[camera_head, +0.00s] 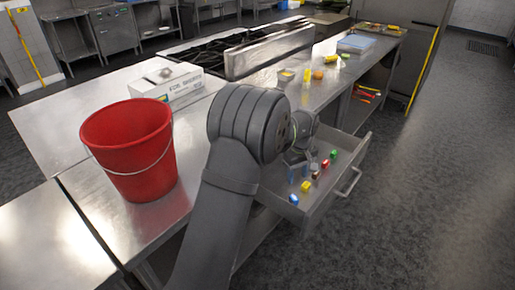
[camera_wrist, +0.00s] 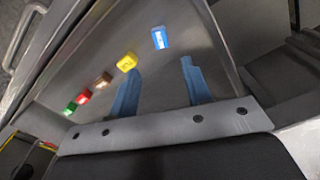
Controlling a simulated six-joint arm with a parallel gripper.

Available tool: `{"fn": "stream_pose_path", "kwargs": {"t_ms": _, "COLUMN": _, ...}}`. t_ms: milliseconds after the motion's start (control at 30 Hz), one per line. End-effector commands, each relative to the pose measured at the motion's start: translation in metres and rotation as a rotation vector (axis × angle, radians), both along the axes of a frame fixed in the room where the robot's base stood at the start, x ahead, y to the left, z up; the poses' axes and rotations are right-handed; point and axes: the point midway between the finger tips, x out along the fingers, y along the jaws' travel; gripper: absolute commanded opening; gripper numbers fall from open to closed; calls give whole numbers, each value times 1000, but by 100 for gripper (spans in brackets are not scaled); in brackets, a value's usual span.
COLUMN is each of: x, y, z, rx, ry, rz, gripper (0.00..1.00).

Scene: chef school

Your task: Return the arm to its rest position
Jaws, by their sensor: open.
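My gripper (camera_head: 302,171) is over the open drawer (camera_head: 271,192) under the steel counter. In the wrist view my gripper (camera_wrist: 158,88) shows two blue fingers apart, with nothing between them. Several small coloured items lie in a rough row on the drawer floor: a blue one (camera_head: 293,199), a yellow one (camera_head: 305,186), a brown one (camera_head: 316,175), a red one (camera_head: 325,164) and a green one (camera_head: 333,154). The wrist view shows the blue one (camera_wrist: 159,38) beyond the fingertips. My arm hides part of the drawer and counter.
A red bucket (camera_head: 130,148) stands on the counter (camera_head: 190,195) left of my arm. A white box (camera_head: 168,82) and a stove (camera_head: 215,52) lie behind. Small yellow and orange items (camera_head: 318,75) and a blue-lidded container (camera_head: 355,44) are farther along. The floor at right is clear.

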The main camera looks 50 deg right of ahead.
Motion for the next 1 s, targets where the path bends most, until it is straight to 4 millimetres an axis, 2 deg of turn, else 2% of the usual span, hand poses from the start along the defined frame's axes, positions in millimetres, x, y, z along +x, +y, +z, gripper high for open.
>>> {"fn": "stream_pose_path", "kwargs": {"t_ms": 167, "x": 0, "y": 0, "z": -19, "rx": 4, "ry": 1, "rz": 0, "gripper": 45}}
{"fn": "stream_pose_path", "kwargs": {"t_ms": 700, "x": 0, "y": 1, "z": -125, "rx": 2, "ry": 0, "rz": 0, "gripper": 45}}
{"fn": "stream_pose_path", "kwargs": {"t_ms": 800, "x": 0, "y": -1, "z": -104, "rx": -4, "ry": -1, "rz": 0, "gripper": 45}}
{"fn": "stream_pose_path", "kwargs": {"t_ms": 1000, "x": 0, "y": 0, "z": -86, "rx": 0, "ry": 0, "rz": 0, "gripper": 45}}
